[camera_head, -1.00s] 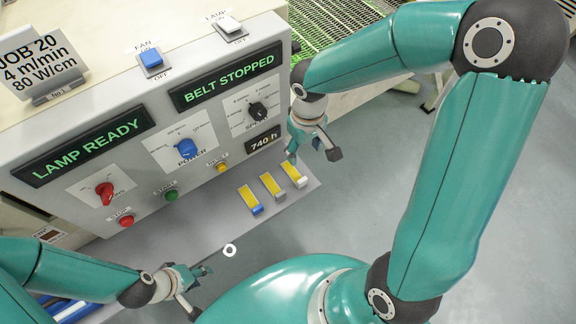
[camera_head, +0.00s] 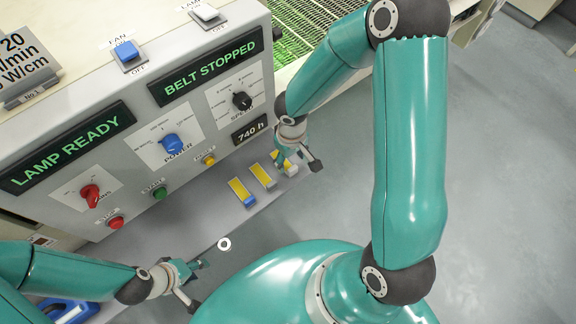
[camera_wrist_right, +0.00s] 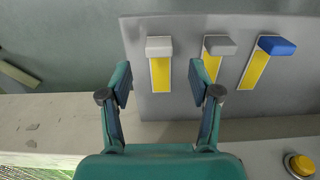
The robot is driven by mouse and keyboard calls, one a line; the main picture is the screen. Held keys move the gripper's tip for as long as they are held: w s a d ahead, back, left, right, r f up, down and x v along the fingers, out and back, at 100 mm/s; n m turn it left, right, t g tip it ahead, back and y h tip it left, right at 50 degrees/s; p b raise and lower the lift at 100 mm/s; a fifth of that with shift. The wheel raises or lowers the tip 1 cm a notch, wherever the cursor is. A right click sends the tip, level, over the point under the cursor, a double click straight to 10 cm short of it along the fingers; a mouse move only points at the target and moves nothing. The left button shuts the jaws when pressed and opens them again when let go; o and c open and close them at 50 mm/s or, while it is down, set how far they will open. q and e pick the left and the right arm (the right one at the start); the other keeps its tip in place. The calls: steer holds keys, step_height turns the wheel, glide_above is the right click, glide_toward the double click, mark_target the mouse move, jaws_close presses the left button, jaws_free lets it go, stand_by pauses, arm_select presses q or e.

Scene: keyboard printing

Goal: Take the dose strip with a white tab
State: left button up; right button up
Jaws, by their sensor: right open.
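The dose strip with a white tab (camera_head: 291,170) lies at the right end of a row of three yellow strips on the grey ledge; my right gripper partly hides it. In the right wrist view, its white tab (camera_wrist_right: 159,46) and yellow body stand between the open fingers of my right gripper (camera_wrist_right: 160,82), just beyond the tips. My right gripper (camera_head: 297,162) is over that strip in the head view, open and empty. Beside it are the grey-tab strip (camera_head: 263,176) and the blue-tab strip (camera_head: 242,192). My left gripper (camera_head: 197,284) is open and empty at lower left.
The control panel rises behind the ledge, with a yellow button (camera_head: 209,160), a green button (camera_head: 160,193) and a red button (camera_head: 115,222). A white ring (camera_head: 224,244) shows near my left gripper. A green mesh belt (camera_head: 300,40) is at the back. Grey floor is open at right.

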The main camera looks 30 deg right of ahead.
mark_target(290, 170)
steer(key=shift+f, duration=2.4)
steer(key=c, duration=0.9)
